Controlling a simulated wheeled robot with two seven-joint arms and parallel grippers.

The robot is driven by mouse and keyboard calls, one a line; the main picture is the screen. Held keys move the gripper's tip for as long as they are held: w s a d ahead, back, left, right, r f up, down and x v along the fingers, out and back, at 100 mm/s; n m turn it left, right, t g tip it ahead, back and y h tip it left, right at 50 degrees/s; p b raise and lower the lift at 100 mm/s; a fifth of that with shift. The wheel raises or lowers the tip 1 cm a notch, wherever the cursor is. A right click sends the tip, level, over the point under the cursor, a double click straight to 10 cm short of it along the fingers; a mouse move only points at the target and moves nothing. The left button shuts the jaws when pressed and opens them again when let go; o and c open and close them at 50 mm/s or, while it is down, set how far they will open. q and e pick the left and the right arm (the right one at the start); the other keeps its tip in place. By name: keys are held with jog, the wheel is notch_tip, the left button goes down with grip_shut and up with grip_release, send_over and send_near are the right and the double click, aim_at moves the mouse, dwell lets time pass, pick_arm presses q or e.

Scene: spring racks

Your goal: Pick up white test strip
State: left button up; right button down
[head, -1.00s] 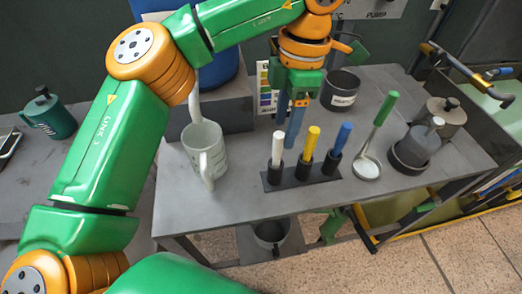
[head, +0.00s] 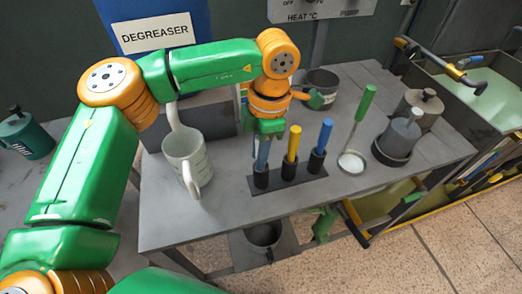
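The strip holder (head: 276,184) is a dark flat base with three black sockets on the grey table. The yellow strip (head: 293,143) stands upright in the middle socket and the blue strip (head: 325,134) in the right one. My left gripper (head: 261,160) points down at the left socket (head: 261,179), where the white test strip stood. Its blue fingers cover that spot and the white strip is almost wholly hidden. I cannot tell whether the fingers are closed on it. My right gripper is not in view.
A white mug (head: 185,160) stands left of the holder. A grey vessel (head: 398,138) is further right, and a dark pot (head: 320,86) is behind. The front left table top is clear.

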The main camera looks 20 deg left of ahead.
pick_arm(q)
grip_shut()
notch_tip(320, 180, up, 8)
jog(key=shift+f, duration=0.15)
notch_tip(320, 180, up, 3)
jog(key=shift+r+p, duration=0.15)
jog(key=shift+p, duration=0.55)
jog(key=shift+f, duration=0.2)
